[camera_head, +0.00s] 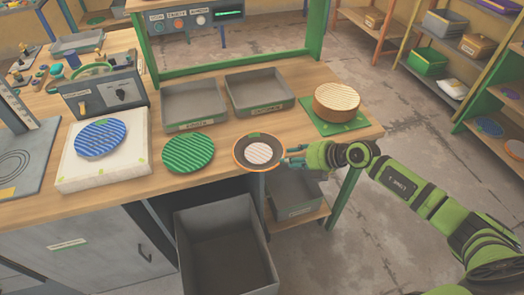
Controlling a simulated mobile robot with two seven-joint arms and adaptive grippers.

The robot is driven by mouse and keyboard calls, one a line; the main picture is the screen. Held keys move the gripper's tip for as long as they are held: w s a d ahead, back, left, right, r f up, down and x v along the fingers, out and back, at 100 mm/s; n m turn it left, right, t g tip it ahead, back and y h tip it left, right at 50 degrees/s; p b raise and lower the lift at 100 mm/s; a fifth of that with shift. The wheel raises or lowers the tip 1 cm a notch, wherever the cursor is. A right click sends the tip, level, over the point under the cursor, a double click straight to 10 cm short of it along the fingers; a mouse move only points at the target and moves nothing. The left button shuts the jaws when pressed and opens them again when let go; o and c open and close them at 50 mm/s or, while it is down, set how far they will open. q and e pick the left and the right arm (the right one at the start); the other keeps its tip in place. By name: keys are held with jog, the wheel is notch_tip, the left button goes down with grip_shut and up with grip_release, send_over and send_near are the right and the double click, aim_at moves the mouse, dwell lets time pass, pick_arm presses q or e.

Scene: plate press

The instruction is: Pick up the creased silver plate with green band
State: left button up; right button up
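A round plate (261,153) with a pale ridged centre, a dark band around it and an orange edge lies at the front edge of the table. A small green mark shows on its far side. No plainly silver plate with a green band stands out; this one comes closest. My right gripper (291,158) is at this plate's right edge, with its fingertips touching or very close to the rim. Its fingers are small and partly hidden, so I cannot tell if they grip it. My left gripper is out of view.
A green ridged plate (188,153) lies to the left, and a blue one (101,138) on a white block (71,175). Two grey trays (192,122) (259,107) stand behind. A tan ridged stack (336,97) sits on a green mat at right. A grey bin (226,225) stands below the front edge.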

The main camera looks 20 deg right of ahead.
aim_at(273, 160)
jog(key=x, duration=0.3)
jog(key=shift+w+a+f, duration=0.1)
jog(key=shift+w+f, duration=0.05)
jog(key=shift+f, duration=0.15)
jog(key=shift+w+a+f, duration=0.1)
jog(key=shift+w+f, duration=0.05)
jog(key=shift+f, duration=0.15)
grip_shut()
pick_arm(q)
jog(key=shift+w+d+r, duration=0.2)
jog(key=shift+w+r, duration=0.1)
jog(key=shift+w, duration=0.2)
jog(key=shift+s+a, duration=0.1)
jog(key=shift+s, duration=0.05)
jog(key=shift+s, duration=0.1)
